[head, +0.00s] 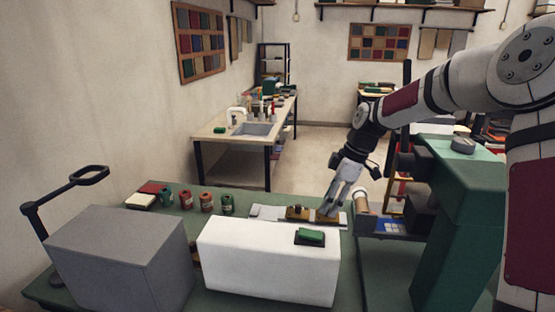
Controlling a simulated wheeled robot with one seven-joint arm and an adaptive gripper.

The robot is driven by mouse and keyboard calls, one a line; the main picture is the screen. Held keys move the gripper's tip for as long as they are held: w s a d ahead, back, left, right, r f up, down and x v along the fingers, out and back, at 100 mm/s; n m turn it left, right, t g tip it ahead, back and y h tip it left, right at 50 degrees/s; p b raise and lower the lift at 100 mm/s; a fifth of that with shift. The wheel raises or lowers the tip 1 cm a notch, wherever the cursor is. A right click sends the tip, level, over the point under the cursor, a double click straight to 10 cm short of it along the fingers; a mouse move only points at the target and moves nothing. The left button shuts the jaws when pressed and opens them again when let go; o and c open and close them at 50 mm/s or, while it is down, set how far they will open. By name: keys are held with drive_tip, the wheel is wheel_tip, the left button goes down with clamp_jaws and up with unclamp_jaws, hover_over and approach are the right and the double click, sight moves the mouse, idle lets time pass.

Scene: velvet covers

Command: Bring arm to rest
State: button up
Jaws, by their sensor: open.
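My gripper (334,203) hangs from my white and maroon arm, right of centre in the head view. It points down over a light plate (268,212) with brass-coloured pieces (298,213) on it. Its fingers look spread and nothing shows between them. The fingertips are close to the brass pieces; I cannot tell whether they touch.
A green table (240,200) holds a grey box (120,255), a white block (265,262) with a green item (310,237) on top, and several small jars (207,202). A green machine (455,190) stands close at right. A sink bench (225,133) stands behind.

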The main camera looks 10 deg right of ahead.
drive_tip(key=s+a+r+m+t+h+b, duration=0.1)
drive_tip(key=s+a+r+m+h, duration=0.1)
drive_tip(key=s+r+m, duration=0.35)
drive_tip(key=s+a+r+m+t+h+b, duration=0.1)
drive_tip(key=s+a+r+m+h, duration=0.1)
drive_tip(key=s+r, duration=0.7)
drive_tip(key=s+f+m+t, duration=0.2)
drive_tip(key=s+m, duration=0.5)
drive_tip(key=s, duration=0.9)
drive_tip(key=shift+a+f+y+b, duration=0.15)
drive_tip(key=shift+a+y+b, duration=0.1)
drive_tip(key=shift+y+b, duration=0.05)
